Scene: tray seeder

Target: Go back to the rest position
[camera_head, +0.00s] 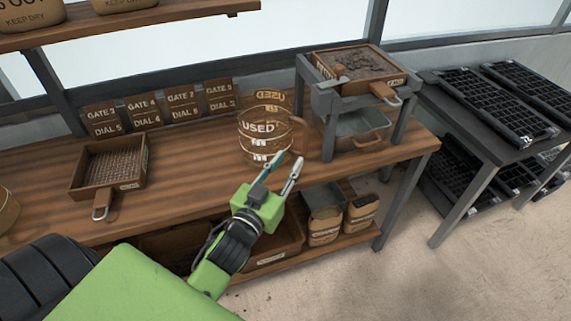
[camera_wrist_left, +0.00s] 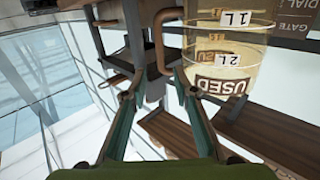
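My left gripper (camera_head: 284,166) is green with two slim fingers. It is open and nothing shows between its fingers. In the head view it is in front of a clear jug marked USED (camera_head: 258,128), which stands on the wooden bench (camera_head: 190,190). In the left wrist view the fingers (camera_wrist_left: 152,92) are spread apart, and the jug (camera_wrist_left: 228,50) is above and to the right of them with its handle beside the fingertips. Whether a finger touches the jug cannot be told. My right gripper is not in view.
A metal stand (camera_head: 330,100) right of the jug holds a soil-filled tray (camera_head: 385,82) over a lower pan (camera_head: 362,143). A wooden seed tray (camera_head: 82,178) and several gate cards (camera_head: 142,108) are at left. A dark table (camera_head: 470,135) with black cell trays is at right. Bags (camera_head: 323,235) sit below the bench.

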